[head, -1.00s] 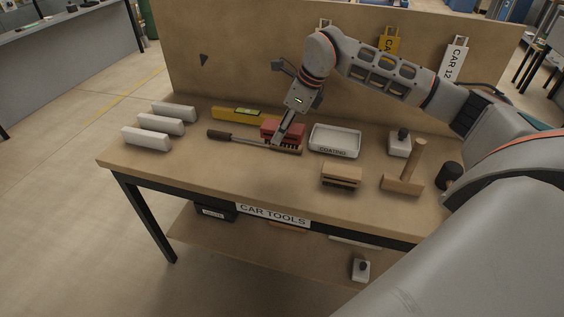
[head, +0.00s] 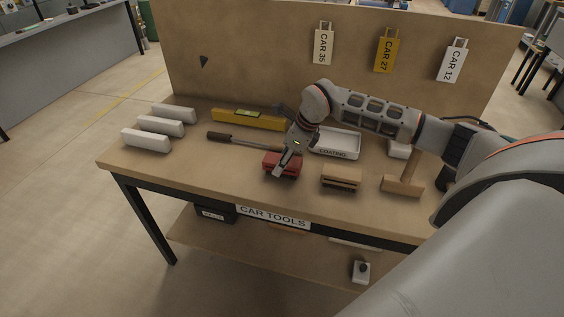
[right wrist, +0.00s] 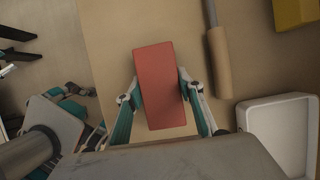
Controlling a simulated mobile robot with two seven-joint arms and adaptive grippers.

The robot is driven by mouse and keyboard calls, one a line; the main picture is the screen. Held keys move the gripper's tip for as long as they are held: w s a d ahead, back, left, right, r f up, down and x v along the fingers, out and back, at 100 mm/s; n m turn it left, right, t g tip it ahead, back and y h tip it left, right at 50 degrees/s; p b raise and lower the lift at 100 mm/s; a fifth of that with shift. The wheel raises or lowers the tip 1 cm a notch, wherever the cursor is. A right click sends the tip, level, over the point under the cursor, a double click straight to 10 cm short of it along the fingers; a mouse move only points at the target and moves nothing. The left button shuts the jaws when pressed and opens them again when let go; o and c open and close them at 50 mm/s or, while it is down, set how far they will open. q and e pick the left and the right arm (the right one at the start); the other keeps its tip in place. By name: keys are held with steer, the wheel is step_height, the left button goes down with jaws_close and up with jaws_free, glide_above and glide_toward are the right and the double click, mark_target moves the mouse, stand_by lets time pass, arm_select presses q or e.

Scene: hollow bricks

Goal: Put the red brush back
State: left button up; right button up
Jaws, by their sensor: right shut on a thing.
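The red brush (head: 270,161) is a red block in front of the long tool and left of the wooden brush in the head view. My right gripper (head: 282,170) is shut on it and partly covers it. In the right wrist view the red brush (right wrist: 158,85) lies between the two fingers of my right gripper (right wrist: 158,88), which touch its long sides. Its underside is hidden, and I cannot tell whether it touches the table. My left gripper is not in view.
The long tool (head: 219,135) and yellow level (head: 235,119) lie behind. The white coating tray (head: 349,153) is to the right, with the wooden brush (head: 341,177) and mallet (head: 402,186). White blocks (head: 146,140) lie left. The front left tabletop (head: 200,172) is clear.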

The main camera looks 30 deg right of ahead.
steer(key=shift+f, duration=0.1)
steer(key=o, duration=1)
